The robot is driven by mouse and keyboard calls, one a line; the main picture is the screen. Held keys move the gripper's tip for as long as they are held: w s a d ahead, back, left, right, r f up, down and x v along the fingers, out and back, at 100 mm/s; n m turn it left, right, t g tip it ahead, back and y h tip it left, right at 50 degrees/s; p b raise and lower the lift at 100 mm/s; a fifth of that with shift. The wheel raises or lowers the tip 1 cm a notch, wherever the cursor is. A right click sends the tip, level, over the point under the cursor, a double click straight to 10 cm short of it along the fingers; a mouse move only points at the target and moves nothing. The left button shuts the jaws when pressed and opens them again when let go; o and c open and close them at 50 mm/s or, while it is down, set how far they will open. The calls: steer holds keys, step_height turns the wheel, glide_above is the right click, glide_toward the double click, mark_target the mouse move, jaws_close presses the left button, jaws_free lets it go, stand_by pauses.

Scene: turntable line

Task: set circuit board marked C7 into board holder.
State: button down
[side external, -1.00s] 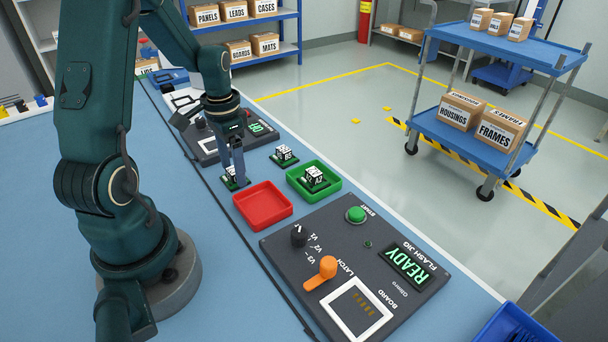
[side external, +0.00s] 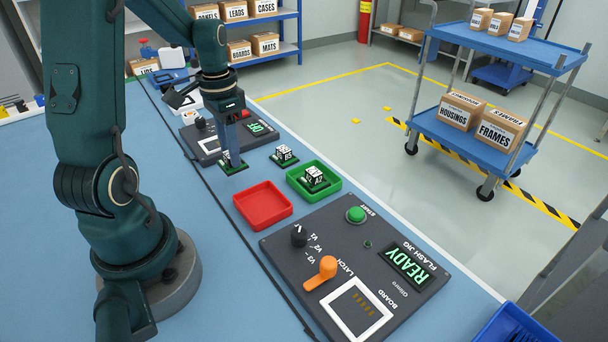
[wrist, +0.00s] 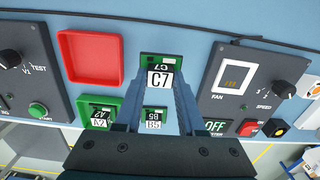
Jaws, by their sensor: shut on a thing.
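The circuit board marked C7 (wrist: 160,75) is green with a white marked block. My gripper (side external: 231,158) is shut on it; in the wrist view the two fingertips (wrist: 160,80) stand at either side of its block. In the side view the C7 board (side external: 235,168) shows below the fingers, apparently a little above the blue bench. The board holder (side external: 357,308) is the white-framed recess labelled BOARD on the flash jig, at the front right. It looks empty, and the orange latch (side external: 322,272) is beside it.
Board B5 (side external: 284,155) lies on the bench near my gripper. A green tray (side external: 331,190) holds board A2 (side external: 315,175). An empty red tray (side external: 263,206) lies between my gripper and the flash jig (side external: 405,240), whose display reads READY. A second panel (side external: 205,150) stands behind.

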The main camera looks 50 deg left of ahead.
step_height(320, 180, up, 5)
steer(key=shift+r, duration=0.2)
steer(key=shift+r+n, duration=0.2)
steer(key=shift+n, duration=0.1)
steer(key=shift+w+a+r+n, duration=0.1)
steer(key=shift+r+n, duration=0.05)
steer(key=shift+n, duration=0.45)
steer(key=shift+w+r+n, duration=0.1)
steer(key=shift+n, duration=0.5)
steer(key=w+d+n, duration=0.1)
steer(key=w+d, duration=0.3)
steer(key=d, duration=0.5)
steer(key=w+d+n, duration=0.1)
steer(key=w+d, duration=0.3)
steer(key=d, duration=0.5)
steer(key=s+d+f+m, duration=0.1)
steer(key=s+d+m, duration=0.25)
steer(key=d, duration=0.55)
steer(key=s+d+f+m, duration=0.15)
steer(key=s+d, duration=0.25)
steer(key=d, duration=0.5)
steer(key=shift+s+d+f, duration=0.1)
steer(key=shift+f, duration=2)
steer(key=shift+f, duration=0.8)
